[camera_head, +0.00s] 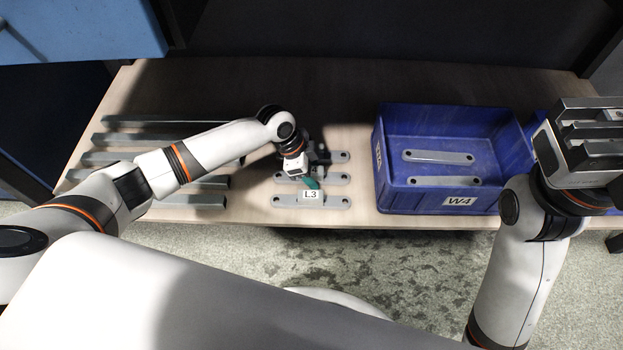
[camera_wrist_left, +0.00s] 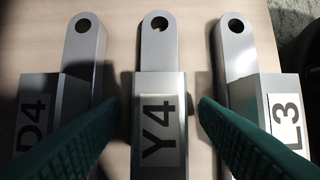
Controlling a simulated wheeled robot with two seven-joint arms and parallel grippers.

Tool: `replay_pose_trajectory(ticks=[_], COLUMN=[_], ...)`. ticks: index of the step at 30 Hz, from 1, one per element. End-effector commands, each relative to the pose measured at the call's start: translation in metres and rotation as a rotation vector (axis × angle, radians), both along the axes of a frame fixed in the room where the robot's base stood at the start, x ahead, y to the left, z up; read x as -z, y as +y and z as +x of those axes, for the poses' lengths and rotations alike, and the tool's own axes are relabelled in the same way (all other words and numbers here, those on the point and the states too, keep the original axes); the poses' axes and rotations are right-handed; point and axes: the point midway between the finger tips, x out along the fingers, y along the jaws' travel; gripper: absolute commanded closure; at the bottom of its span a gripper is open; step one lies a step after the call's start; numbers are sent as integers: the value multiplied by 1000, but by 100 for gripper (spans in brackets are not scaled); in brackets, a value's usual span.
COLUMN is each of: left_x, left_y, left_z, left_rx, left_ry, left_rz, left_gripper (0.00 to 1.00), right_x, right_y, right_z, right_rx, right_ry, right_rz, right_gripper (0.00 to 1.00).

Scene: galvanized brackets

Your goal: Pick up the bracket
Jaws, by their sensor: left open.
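Three grey galvanized brackets lie side by side on the wooden table. The nearest, labelled L3 (camera_head: 285,200), shows whole in the head view; the middle one (camera_head: 340,178) and the far one (camera_head: 341,156) are partly hidden by my left arm. In the left wrist view they are labelled D4 (camera_wrist_left: 80,65), Y4 (camera_wrist_left: 160,75) and L3 (camera_wrist_left: 240,60), each with a round hole at its far end. My left gripper (camera_wrist_left: 165,115) is open, its green fingers on either side of the Y4 bracket, with gaps showing. My right gripper (camera_head: 590,135) is at the right edge, away from the brackets.
A blue bin labelled W4 (camera_head: 405,205) stands right of the brackets with two brackets (camera_head: 438,157) inside. Part of another blue bin shows behind my right arm. Several long grey bars (camera_head: 195,201) lie on the table at the left, under my left arm.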

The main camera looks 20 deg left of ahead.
Motion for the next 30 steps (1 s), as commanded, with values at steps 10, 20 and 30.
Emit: replay_pose_trajectory(ticks=[10, 20, 30], left_x=[1, 0, -10], left_y=[0, -1, -1], left_z=[0, 1, 1], left_rx=[0, -1, 0], left_ry=[-1, -2, -4], left_rz=[0, -1, -1], left_gripper=[59, 100, 100], right_x=[-1, -1, -6], right_y=[0, 0, 0], right_z=[0, 0, -1], right_rx=[0, 0, -2], right_ry=[-3, -3, -4], right_rz=[0, 0, 2], right_gripper=[100, 100, 100])
